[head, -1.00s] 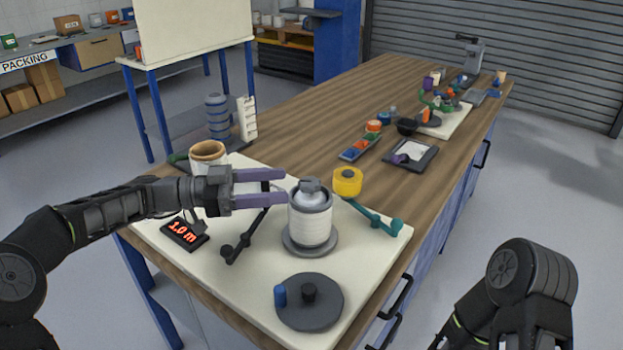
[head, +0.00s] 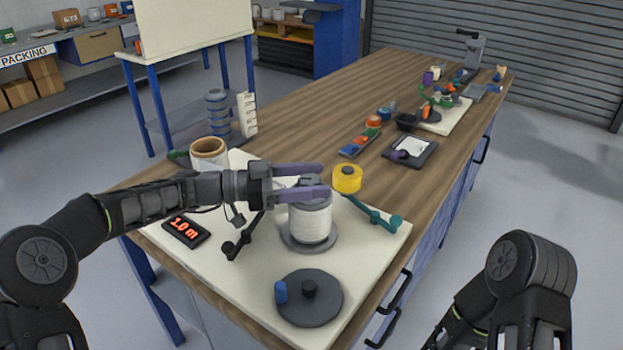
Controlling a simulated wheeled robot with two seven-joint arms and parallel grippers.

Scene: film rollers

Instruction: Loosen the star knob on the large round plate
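A white film roll (head: 312,222) stands upright on a round grey base plate (head: 288,240). A grey knob (head: 311,180) sits on its top, mostly hidden by my gripper. My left gripper (head: 325,181) reaches in from the left at knob height. Its two purple fingers are apart, one on the far side and one on the near side of the knob; I cannot tell whether they touch it. A larger dark grey round plate (head: 315,312) lies nearer the front, with a black knob (head: 309,288) in its middle and a blue upright handle (head: 281,292). My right gripper is out of view.
A yellow roll (head: 347,179) and a teal arm (head: 376,217) are just right of the film roll. A black arm (head: 240,238) and a red-digit display (head: 186,230) are left. A brown-cored roll (head: 209,150) stands behind my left forearm. The cream board (head: 237,279) is bare around the front plate.

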